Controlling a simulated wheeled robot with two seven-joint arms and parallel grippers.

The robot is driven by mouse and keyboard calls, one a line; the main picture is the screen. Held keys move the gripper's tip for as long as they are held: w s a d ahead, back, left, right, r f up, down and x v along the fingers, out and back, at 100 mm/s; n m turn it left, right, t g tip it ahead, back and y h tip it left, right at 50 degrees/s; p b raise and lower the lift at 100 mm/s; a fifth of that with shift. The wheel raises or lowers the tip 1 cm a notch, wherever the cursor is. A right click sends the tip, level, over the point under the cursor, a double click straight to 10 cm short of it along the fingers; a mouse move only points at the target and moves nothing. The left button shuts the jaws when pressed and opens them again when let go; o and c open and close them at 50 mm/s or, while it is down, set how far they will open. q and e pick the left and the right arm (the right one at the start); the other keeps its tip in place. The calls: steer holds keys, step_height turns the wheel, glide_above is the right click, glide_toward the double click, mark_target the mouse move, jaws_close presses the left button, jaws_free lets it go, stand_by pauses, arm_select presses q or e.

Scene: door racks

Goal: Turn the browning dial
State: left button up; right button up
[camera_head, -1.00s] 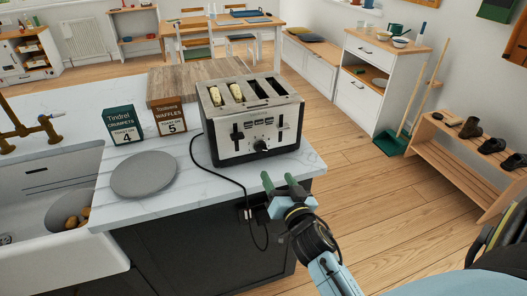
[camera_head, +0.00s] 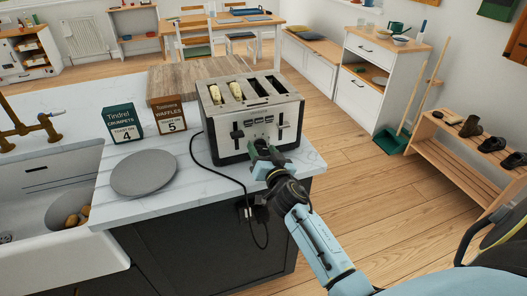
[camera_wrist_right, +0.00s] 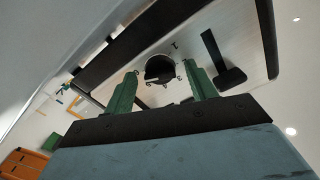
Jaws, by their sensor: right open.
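The toaster (camera_head: 250,115) stands on the white counter, with pale bread-like pieces in its two left slots and a lever on each side of its front. The browning dial (camera_wrist_right: 159,68) is a dark round knob low on the front panel; in the head view my right gripper covers it. My right gripper (camera_head: 264,150) is at the toaster's front. In the wrist view its green fingers (camera_wrist_right: 160,90) are open, one on each side of the dial, with gaps visible between them and it. A toaster lever (camera_wrist_right: 225,62) shows right of the dial. My left gripper is not in view.
A crumpets box (camera_head: 123,123) and a waffles box (camera_head: 170,116) stand left of the toaster, before a wooden board (camera_head: 185,77). A grey plate (camera_head: 143,173) lies in front. The black cord (camera_head: 228,178) hangs over the counter edge.

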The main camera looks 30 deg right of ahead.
steer(key=c, duration=1)
steer(key=n, duration=1.3)
steer(key=shift+n, duration=0.3)
steer(key=shift+n+b, duration=0.3)
steer(key=shift+n, duration=1.8)
